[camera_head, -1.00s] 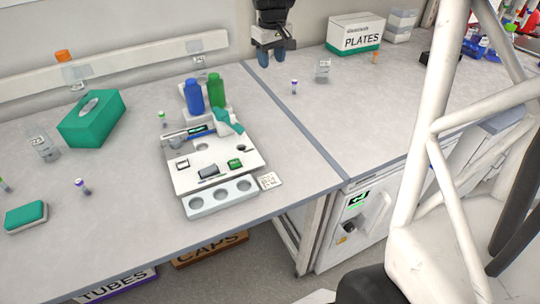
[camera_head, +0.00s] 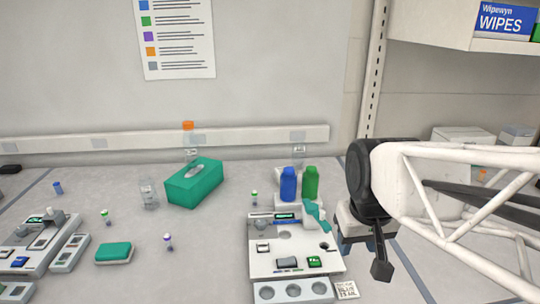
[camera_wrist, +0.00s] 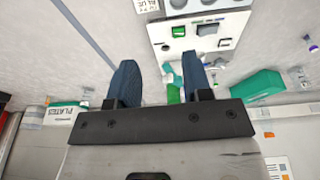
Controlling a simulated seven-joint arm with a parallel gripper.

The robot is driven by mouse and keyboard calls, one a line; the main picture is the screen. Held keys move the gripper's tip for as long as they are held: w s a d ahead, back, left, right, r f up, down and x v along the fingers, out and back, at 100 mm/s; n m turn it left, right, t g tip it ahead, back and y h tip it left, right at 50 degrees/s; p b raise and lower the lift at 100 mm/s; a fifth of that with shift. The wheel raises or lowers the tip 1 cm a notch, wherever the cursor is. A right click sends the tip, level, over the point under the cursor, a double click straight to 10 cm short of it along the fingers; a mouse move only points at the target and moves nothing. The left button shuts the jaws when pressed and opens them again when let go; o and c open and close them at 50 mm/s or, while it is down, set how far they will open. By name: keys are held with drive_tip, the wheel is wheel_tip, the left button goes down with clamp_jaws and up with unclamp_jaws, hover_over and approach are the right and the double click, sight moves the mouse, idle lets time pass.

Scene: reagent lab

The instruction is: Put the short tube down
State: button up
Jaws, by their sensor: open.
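My gripper (camera_head: 358,246) is to the right of the white workstation, largely hidden behind my own arm in the head view. In the wrist view its two dark blue fingers (camera_wrist: 159,68) are spread apart, with nothing held between them. Small tubes stand on the bench: a purple-capped one (camera_head: 168,242), a green-capped one (camera_head: 105,217), another green-capped one (camera_head: 254,197) beside the workstation, and a blue-capped one (camera_head: 57,187) at the far left. I cannot tell which of them is the short tube.
The white workstation (camera_head: 262,262) has round wells along its front; blue (camera_head: 288,184) and green (camera_head: 310,182) bottles stand behind it. A green tissue box (camera_head: 194,186), a clear bottle (camera_head: 149,194) and a green sponge (camera_head: 114,252) are left. Bench between sponge and workstation is mostly clear.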

drive_tip(key=s, duration=0.1)
drive_tip(key=s+a+f, duration=0.1)
drive_tip(key=s, duration=0.1)
drive_tip(key=s+f, duration=0.1)
drive_tip(key=s, duration=0.1)
drive_tip(key=shift+a, duration=0.2)
idle(1.1)
